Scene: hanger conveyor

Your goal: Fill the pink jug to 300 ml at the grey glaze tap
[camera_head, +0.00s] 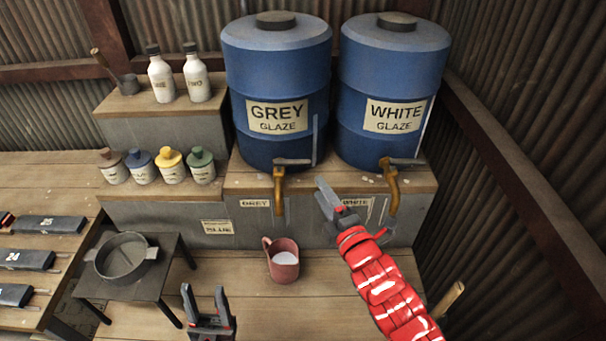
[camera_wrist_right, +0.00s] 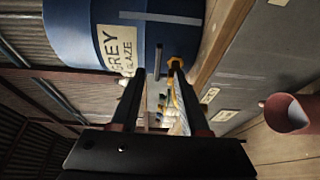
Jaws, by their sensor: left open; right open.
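The pink jug (camera_head: 283,265) stands upright on the lower bench, below and in front of the grey glaze tap (camera_head: 279,185). Its inside looks pale; I cannot read a level. The jug also shows at the right of the right wrist view (camera_wrist_right: 290,113). The tap's grey lever (camera_head: 293,161) lies sideways under the GREY GLAZE drum (camera_head: 275,90). My right gripper (camera_head: 327,197) is open and empty, right of the grey tap; the brass tap shows near its fingertips in the wrist view (camera_wrist_right: 174,66). My left gripper (camera_head: 207,300) is open and empty, low and left of the jug.
The WHITE GLAZE drum (camera_head: 393,85) with its own tap (camera_head: 391,185) stands at the right. A dark stand (camera_head: 150,275) holding a round sieve (camera_head: 120,257) is left of the jug. Small jars and bottles line the left steps. The bench around the jug is clear.

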